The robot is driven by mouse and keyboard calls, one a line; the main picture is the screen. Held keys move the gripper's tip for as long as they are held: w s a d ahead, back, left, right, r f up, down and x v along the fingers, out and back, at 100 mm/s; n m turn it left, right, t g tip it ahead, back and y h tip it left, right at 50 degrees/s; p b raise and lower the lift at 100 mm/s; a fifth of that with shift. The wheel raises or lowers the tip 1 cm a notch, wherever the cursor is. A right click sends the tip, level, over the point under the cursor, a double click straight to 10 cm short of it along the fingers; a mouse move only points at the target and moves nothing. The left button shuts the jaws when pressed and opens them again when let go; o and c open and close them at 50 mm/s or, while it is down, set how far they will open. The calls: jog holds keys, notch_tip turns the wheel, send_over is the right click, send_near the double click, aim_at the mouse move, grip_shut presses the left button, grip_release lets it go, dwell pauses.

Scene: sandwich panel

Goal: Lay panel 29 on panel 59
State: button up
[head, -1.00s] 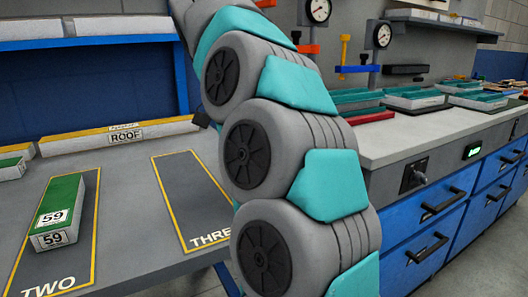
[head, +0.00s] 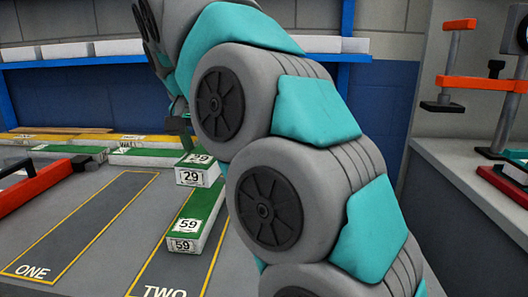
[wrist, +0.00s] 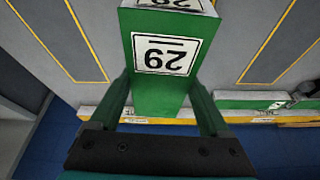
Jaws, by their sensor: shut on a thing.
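Panel 29 (head: 197,172) is a green-topped block with pale faces and "29" labels. My gripper (wrist: 162,98) is shut on it, with one finger on each side in the wrist view, where the "29" label (wrist: 166,54) is upside down. Panel 59 (head: 188,228) is a similar green-topped block lying lengthwise in the lane marked TWO. In the head view panel 29 appears just beyond and above the far part of panel 59. I cannot tell whether they touch. Panel 59 does not show in the wrist view.
Lane ONE (head: 85,225), outlined in yellow, is empty to the left. A red-orange clamp (head: 35,186) reaches in at the left edge. Green and yellow panels (head: 140,155) lie along the back of the bench, below a blue shelf (head: 100,58). My arm hides the right side.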

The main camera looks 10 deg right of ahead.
aim_at(192, 152)
jog(key=a+n, duration=0.1)
jog(key=a, duration=0.2)
jog(key=shift+r, duration=0.2)
jog(key=shift+f+y, duration=0.3)
jog(key=shift+f, duration=0.65)
jog(key=shift+f+b, duration=1.25)
jog(key=shift+f, duration=1.65)
jog(key=shift+f+b, duration=0.5)
jog(key=shift+f, duration=0.1)
jog(key=o, duration=1.2)
jog(key=shift+s+r, duration=0.1)
jog(key=shift+r, duration=0.1)
